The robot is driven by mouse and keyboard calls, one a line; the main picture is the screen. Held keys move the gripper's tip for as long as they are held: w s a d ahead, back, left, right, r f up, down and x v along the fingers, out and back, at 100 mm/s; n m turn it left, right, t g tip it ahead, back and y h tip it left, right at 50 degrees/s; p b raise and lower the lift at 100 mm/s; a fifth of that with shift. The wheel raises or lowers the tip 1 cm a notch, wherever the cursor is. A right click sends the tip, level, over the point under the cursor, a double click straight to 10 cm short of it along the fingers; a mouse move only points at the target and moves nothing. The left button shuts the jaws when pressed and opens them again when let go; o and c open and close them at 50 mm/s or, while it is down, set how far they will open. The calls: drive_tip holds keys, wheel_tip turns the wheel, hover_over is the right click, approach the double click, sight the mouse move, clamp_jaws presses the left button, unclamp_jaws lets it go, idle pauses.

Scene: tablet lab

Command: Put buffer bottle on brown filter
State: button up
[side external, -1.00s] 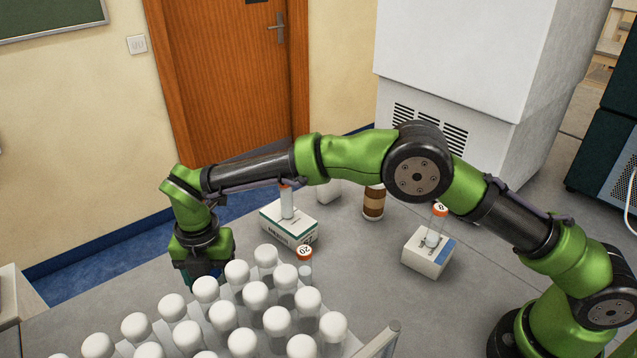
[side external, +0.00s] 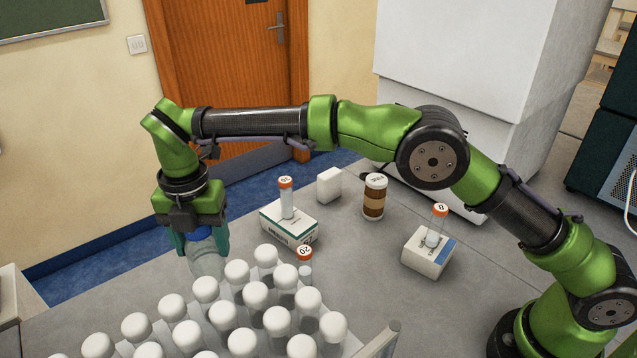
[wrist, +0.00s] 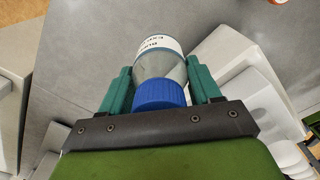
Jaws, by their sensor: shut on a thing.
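The buffer bottle (side external: 208,262) is clear with a blue cap. My gripper (side external: 205,242) is shut on it near the cap, and the bottle hangs upright below the fingers at the left. The bottle's lower part is hidden behind the white-capped tubes. In the wrist view the bottle (wrist: 160,68) sits between the two green fingers of my gripper (wrist: 160,85), with a white printed label. A brown cylinder with white bands and a white top, seemingly the brown filter (side external: 374,202), stands upright on the bench, well to the right of the bottle.
Several white-capped tubes (side external: 221,314) fill the front. Orange-capped vials stand on a white-green box (side external: 290,231) and a white-blue box (side external: 427,255); another vial (side external: 304,264) stands by the tubes. A small white block (side external: 329,185) is behind.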

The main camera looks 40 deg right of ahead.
drive_tip(key=shift+w+d+r+m, duration=0.1)
drive_tip(key=shift+d+r+m, duration=0.25)
drive_tip(key=shift+m, duration=0.15)
drive_tip(key=d+r+m, duration=0.4)
drive_tip(key=d+m, duration=0.1)
drive_tip(key=d, duration=0.9)
drive_tip(key=d+r+m, duration=0.3)
drive_tip(key=d+m, duration=0.2)
drive_tip(key=d, duration=0.8)
drive_tip(key=d+r+m, duration=0.4)
drive_tip(key=d+m, duration=0.1)
drive_tip(key=d, duration=0.9)
wheel_tip(320, 180, down, 10)
drive_tip(key=shift+d+r, duration=0.1)
drive_tip(key=shift+f, duration=0.2)
